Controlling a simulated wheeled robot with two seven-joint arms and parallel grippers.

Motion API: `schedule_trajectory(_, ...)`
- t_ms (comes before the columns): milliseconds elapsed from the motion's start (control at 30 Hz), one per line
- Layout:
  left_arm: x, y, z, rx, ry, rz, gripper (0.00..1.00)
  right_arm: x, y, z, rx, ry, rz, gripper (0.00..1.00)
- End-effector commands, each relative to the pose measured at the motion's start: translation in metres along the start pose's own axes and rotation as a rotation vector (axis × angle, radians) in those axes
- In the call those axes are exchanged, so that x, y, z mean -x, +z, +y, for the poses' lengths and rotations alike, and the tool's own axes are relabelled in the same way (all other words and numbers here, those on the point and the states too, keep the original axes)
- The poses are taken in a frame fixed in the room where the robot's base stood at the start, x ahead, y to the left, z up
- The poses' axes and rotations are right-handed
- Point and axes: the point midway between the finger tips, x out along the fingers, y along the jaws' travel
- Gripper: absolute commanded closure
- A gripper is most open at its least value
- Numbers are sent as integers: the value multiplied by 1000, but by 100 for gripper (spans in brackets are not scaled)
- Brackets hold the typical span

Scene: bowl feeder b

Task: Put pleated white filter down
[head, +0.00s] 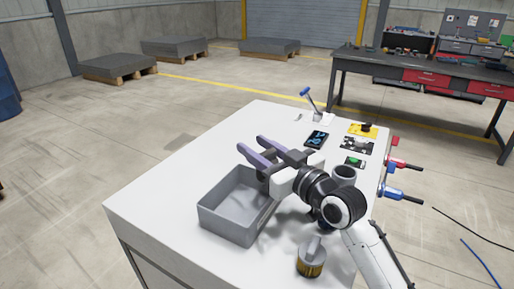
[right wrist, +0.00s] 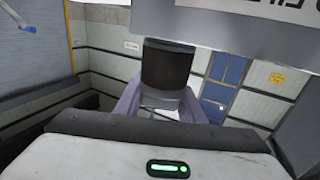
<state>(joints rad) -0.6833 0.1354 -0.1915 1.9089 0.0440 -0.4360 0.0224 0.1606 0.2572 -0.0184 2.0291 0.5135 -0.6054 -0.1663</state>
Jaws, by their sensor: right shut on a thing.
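My right gripper (head: 251,144) reaches over the grey bin (head: 227,212), its two purple fingers pointing to the upper left. In the right wrist view the fingers (right wrist: 160,108) close around a round part, dark at the sides, which I take for the pleated white filter (right wrist: 167,65). Its pleats and colour cannot be made out there. A separate part with yellow-brown pleats and a grey top (head: 311,262) stands upright at the table's front edge. My left gripper is not in view.
The white table (head: 180,165) is clear left of the bin. A grey cup (head: 344,174) stands right of my wrist. A dark tablet (head: 316,139), yellow part (head: 362,130) and green board (head: 355,161) lie further back. Red (head: 403,163) and blue (head: 403,193) tools stick out at the right edge.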

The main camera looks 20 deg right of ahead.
Motion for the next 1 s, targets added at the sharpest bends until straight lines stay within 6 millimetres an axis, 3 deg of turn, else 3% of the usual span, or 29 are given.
schedule_trajectory(200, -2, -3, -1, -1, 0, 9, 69, 0, 4, 0, 0, 0, 0, 88)
schedule_trajectory(233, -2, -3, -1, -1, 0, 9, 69, 0, 4, 0, 0, 0, 0, 61)
schedule_trajectory(333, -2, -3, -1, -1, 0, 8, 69, 0, 4, 0, -1, 0, 0, 46)
schedule_trajectory(700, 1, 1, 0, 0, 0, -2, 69, 1, -2, 0, 0, 1, 1, 46)
schedule_trajectory(867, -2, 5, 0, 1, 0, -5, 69, 27, 2, 0, 2, 1, -2, 46)
schedule_trajectory(1000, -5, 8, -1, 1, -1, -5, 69, 59, 2, 0, 4, 1, -3, 46)
